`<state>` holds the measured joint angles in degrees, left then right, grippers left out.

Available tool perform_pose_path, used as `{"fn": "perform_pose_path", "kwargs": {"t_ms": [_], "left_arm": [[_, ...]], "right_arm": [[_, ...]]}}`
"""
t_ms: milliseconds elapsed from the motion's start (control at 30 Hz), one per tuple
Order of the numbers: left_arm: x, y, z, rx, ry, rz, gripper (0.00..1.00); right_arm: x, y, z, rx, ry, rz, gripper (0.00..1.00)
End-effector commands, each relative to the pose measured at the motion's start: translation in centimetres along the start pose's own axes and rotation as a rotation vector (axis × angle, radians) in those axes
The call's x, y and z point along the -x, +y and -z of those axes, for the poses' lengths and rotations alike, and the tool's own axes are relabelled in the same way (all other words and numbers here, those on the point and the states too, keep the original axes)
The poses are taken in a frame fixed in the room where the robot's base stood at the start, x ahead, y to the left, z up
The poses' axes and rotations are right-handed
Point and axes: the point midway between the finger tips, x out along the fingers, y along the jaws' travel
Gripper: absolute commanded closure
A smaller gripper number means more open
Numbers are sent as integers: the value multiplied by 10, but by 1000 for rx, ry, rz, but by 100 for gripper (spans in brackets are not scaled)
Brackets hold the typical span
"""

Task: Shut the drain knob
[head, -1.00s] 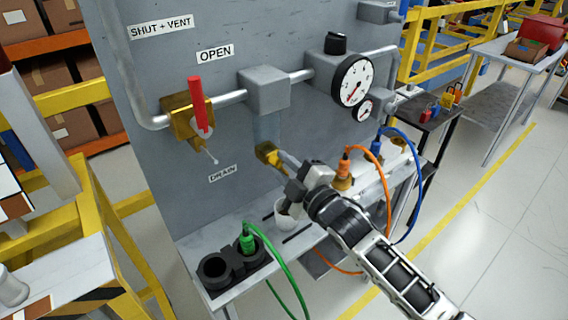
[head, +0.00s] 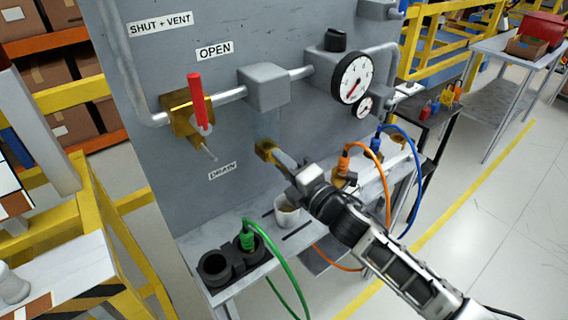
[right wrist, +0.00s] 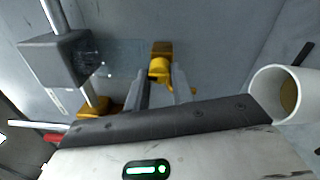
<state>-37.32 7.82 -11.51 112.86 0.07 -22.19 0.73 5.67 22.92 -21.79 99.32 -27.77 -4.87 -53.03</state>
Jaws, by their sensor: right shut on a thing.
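The brass drain knob (head: 266,151) sticks out of the grey panel beside the "DRAIN" label (head: 222,171). My right gripper (head: 281,161) reaches it from the lower right and is shut on it. In the right wrist view the yellow-brass knob (right wrist: 159,68) shows between the tips of the two fingers (right wrist: 163,82). The fingers partly hide the knob in the head view, so its exact turn is hard to tell. My left gripper is not in view.
A white cup (head: 285,217) with brownish contents stands below the knob, close to my right gripper. A red-handled valve (head: 198,103) is at upper left and a gauge (head: 354,78) at upper right. Green (head: 274,252), orange (head: 386,188) and blue (head: 417,150) hoses loop around the shelf.

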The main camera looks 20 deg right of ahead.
Motion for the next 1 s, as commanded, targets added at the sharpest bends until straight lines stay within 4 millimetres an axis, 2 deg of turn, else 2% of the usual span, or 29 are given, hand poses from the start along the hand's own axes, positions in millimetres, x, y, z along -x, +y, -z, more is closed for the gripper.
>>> {"fn": "perform_pose_path", "kwargs": {"t_ms": [567,600,667,1000], "left_arm": [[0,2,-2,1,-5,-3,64],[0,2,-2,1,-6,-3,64],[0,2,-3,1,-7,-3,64],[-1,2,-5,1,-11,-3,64]], "right_arm": [[0,0,0,35,2,0,99],[0,0,0,35,2,0,71],[0,0,0,34,2,0,54],[3,-1,0,32,1,0,54]]}}
